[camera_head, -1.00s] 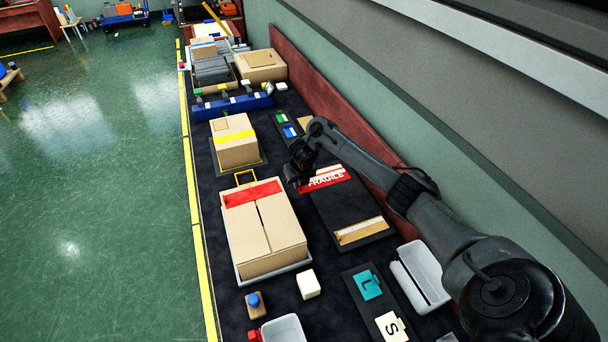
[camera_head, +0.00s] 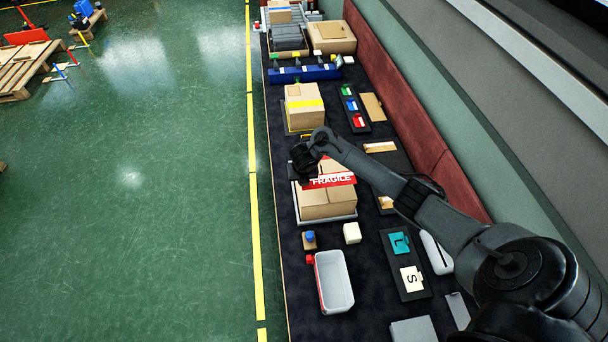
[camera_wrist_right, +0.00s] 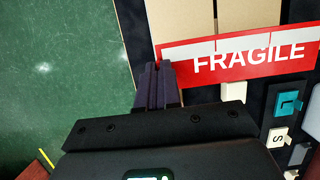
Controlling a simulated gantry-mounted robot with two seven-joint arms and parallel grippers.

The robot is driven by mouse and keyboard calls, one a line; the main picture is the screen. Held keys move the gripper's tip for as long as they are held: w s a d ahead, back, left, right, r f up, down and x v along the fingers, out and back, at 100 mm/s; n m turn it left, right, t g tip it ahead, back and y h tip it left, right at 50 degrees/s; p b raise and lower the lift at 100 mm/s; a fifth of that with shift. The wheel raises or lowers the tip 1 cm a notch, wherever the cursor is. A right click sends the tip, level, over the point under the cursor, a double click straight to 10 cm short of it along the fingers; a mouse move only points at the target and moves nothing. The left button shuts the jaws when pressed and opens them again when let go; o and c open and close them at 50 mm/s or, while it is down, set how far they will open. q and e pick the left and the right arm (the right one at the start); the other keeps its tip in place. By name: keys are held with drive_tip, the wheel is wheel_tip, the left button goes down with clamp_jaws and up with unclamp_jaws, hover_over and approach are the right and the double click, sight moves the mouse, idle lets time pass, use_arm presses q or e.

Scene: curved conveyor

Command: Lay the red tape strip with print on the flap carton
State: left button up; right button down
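The red tape strip with white FRAGILE print (camera_head: 332,180) is in my right gripper (camera_head: 303,165), over the flap carton (camera_head: 322,206). In the right wrist view, the fingers of this gripper (camera_wrist_right: 157,80) are shut at the left end of the strip (camera_wrist_right: 240,68). The strip spans the carton (camera_wrist_right: 200,20) and reaches past its right side. I cannot tell whether it touches the cardboard. My gripper and the strip hide much of the carton's far end. My left gripper is not in view.
A yellow-banded carton (camera_head: 304,108) stands behind. A white block (camera_head: 352,233), a blue-topped button (camera_head: 309,238) and a grey bin (camera_head: 334,282) are in front. A dark board with L and S cards (camera_head: 402,244) lies to the right.

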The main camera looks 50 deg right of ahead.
drive_tip(key=shift+d, duration=0.1)
idle(0.4)
drive_tip(key=shift+f+b, duration=0.7)
drive_tip(key=shift+f, duration=0.25)
drive_tip(key=shift+f+b, duration=1.8)
drive_tip(key=shift+f, duration=0.4)
drive_tip(key=shift+f+b, duration=0.6)
drive_tip(key=shift+f, duration=0.1)
drive_tip(key=shift+f, duration=0.1)
drive_tip(key=c, duration=1.3)
unclamp_jaws()
drive_tip(key=shift+o, duration=0.2)
